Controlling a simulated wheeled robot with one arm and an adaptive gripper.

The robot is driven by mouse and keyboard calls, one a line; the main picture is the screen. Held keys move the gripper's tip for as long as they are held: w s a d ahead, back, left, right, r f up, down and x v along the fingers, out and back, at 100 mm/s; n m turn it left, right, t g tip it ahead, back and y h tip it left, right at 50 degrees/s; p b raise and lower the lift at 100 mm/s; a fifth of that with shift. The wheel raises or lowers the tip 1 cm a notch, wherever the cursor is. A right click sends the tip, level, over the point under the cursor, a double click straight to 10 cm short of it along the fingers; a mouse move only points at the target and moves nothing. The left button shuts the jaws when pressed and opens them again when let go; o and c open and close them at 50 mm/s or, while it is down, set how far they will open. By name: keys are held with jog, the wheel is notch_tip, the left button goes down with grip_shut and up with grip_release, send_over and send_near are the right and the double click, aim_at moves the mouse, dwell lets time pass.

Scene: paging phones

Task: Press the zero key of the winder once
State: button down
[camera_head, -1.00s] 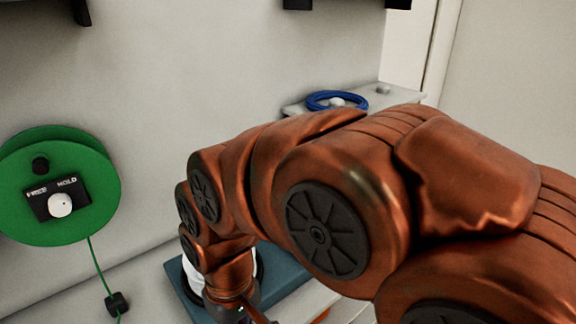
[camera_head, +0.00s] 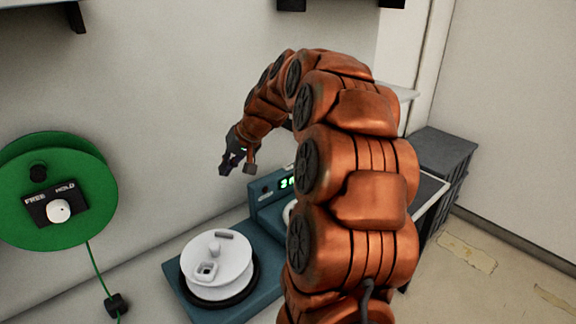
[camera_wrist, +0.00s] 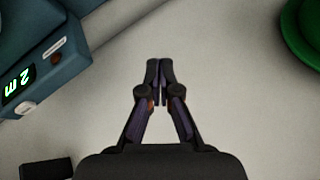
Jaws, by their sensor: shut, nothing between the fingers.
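The winder (camera_head: 240,236) is a teal-blue base with a raised housing and a lit green display (camera_head: 287,183). A white spool (camera_head: 219,262) sits on a black disc at its front left. In the wrist view the display (camera_wrist: 18,85) reads "2 m", turned on its side.
A green reel (camera_head: 58,195) with a FREE/HOLD knob is at the left, its green cord running down to a black block (camera_head: 116,305). A dark grey cabinet (camera_head: 443,155) stands at the right. The wall is behind my gripper. My arm hides the winder's right part.

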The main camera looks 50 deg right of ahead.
jog(key=w+d+m+t+h, duration=0.1)
jog(key=w+d+m+t, duration=0.1)
jog(key=d, duration=1.1)
jog(key=r+m+t+h, duration=0.1)
jog(key=m+h, duration=0.1)
send_over(290, 167)
jog(key=shift+w+d+p, duration=0.1)
jog(key=shift+p, duration=0.3)
notch_tip(290, 167, down, 7)
jog(key=shift+r+b, duration=0.1)
jog(key=shift+b, duration=1.1)
jog(key=shift+f+b, duration=0.7)
jog(key=shift+f, duration=0.25)
jog(key=shift+f, duration=0.2)
jog(key=shift+f+b, duration=0.25)
jog(key=shift+b, duration=0.3)
